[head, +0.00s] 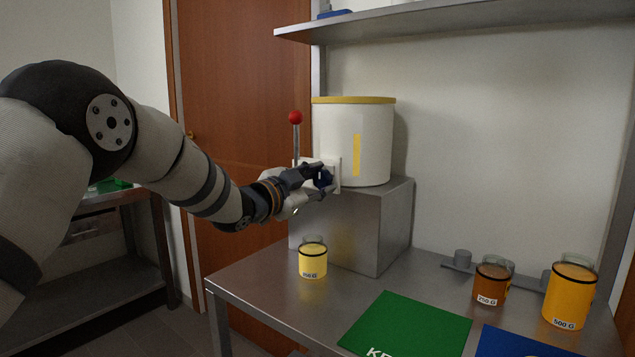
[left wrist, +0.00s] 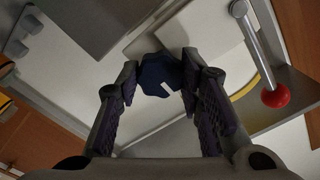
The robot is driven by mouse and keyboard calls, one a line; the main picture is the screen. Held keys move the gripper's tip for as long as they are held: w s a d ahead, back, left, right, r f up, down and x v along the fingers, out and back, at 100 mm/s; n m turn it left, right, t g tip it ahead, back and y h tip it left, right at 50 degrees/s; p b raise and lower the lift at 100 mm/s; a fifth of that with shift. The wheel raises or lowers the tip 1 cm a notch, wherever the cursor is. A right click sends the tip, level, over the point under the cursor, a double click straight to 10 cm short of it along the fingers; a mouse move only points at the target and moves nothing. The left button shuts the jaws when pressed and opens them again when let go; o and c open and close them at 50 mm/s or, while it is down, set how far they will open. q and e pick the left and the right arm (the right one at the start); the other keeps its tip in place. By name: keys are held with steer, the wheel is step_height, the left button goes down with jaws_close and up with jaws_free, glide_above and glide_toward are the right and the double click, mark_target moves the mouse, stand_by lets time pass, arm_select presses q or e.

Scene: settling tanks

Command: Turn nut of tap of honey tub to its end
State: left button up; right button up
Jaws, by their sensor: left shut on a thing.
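The white honey tub (head: 370,150) with a yellow lid stands on a grey metal block on the table. On its left side is the tap, with an upright lever (head: 296,140) ending in a red ball, which also shows in the left wrist view (left wrist: 275,97). The tap's dark blue lobed nut (head: 325,179) is partly hidden by my fingers. In the left wrist view the nut (left wrist: 157,72) sits between the fingertips, its white mark slanting. My left gripper (head: 318,178) is shut on the nut. My right gripper is not in view.
A jar of yellow honey (head: 312,262) stands below the tap. Amber (head: 491,281) and orange (head: 571,294) jars stand at the right. Green (head: 405,325) and blue (head: 520,342) mats lie in front. A shelf (head: 450,15) hangs above the tub.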

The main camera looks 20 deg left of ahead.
arm_select(q)
steer(key=o, duration=1.2)
steer(key=shift+c, duration=0.2)
steer(key=v, duration=1.2)
